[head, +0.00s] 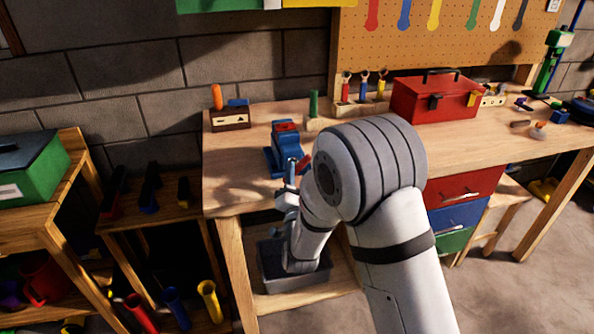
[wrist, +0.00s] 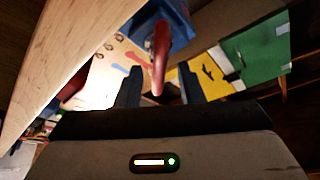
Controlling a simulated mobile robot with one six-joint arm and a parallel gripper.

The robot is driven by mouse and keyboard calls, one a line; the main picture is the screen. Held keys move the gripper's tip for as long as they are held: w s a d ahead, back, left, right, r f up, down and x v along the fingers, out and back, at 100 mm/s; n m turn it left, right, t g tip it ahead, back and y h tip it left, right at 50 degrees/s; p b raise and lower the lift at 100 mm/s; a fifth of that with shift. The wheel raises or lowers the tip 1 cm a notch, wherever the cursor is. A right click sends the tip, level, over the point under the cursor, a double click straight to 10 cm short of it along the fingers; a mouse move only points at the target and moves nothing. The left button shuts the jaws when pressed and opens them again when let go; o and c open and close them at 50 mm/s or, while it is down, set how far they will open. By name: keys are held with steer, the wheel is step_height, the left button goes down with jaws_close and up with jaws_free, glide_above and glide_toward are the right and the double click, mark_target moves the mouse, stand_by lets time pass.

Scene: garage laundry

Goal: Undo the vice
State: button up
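The blue vice (head: 284,158) with red jaw parts is mounted at the front edge of the wooden workbench, left of my arm. Its red handle (head: 304,162) sticks out at the front. In the wrist view, the blue vice body (wrist: 178,14) is at the top and the red handle (wrist: 161,48) hangs down from it. My gripper (wrist: 160,84) is open. The handle's lower end shows between its two dark fingers, with gaps on both sides; I cannot tell its exact depth. In the head view my gripper (head: 291,180) is just below the vice, partly hidden.
A red toolbox (head: 434,98), a wooden block with an orange-handled tool (head: 230,118) and a green cylinder (head: 314,104) stand on the bench (head: 243,184). A grey bin (head: 292,280) sits on the lower shelf under my gripper. Drawers (head: 462,190) are right of my arm.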

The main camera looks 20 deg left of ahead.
mark_target(298, 172)
steer(key=v, duration=0.4)
steer(key=shift+s+f+b, duration=0.15)
steer(key=shift+s+b, duration=0.1)
steer(key=shift+b, duration=0.15)
steer(key=shift+s+d+f, duration=0.15)
steer(key=shift+s+d, duration=0.1)
steer(key=shift+s, duration=0.3)
